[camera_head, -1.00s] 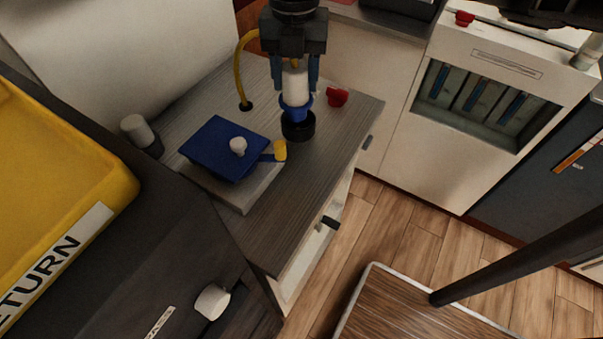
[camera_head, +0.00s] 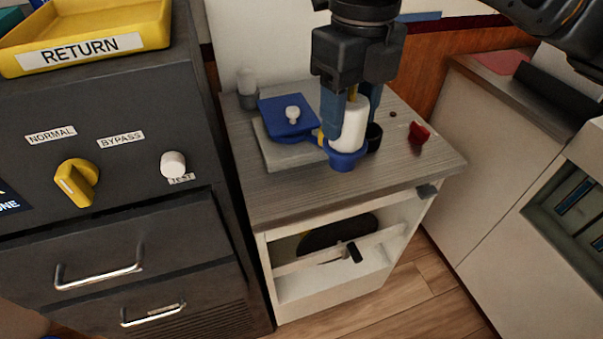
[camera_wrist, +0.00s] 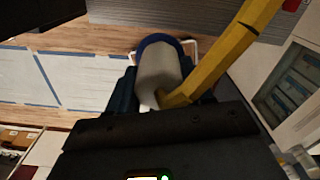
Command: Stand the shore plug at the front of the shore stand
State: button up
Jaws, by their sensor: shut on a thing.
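The shore plug (camera_head: 350,128) has a white body and a blue collar. My gripper (camera_head: 345,135) is shut on its white body and holds it about upright, collar down. The plug is over the grey wood top of the shore stand (camera_head: 400,178), in front of the black round socket (camera_head: 374,137), which it partly hides. I cannot tell whether the collar touches the top. In the wrist view the plug (camera_wrist: 159,68) sits between the fingers, with the yellow cable (camera_wrist: 225,58) running up to the right.
A blue hinged lid (camera_head: 288,118) on a grey base stands left of the plug. A red knob (camera_head: 419,133) is to the right, and a grey-white cylinder (camera_head: 247,82) is at the back left. A dark cabinet (camera_head: 110,215) adjoins the left side. The front strip of the top is clear.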

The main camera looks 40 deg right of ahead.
jog(key=shift+w+a+f+p, duration=0.15)
jog(key=shift+w+a+f, duration=1)
jog(key=shift+f, duration=0.5)
jog(key=shift+w+a+f+p, duration=0.15)
jog(key=shift+w+a+f, duration=0.75)
jog(key=shift+w+f, duration=0.55)
jog(key=shift+w+a+f+p, duration=0.15)
jog(key=shift+w+a+f, duration=0.95)
jog(key=shift+f, duration=0.7)
jog(key=shift+f, duration=0.15)
jog(key=o, duration=1)
jog(key=shift+c, duration=0.2)
notch_tip(320, 180, up, 12)
jog(key=shift+s, duration=0.1)
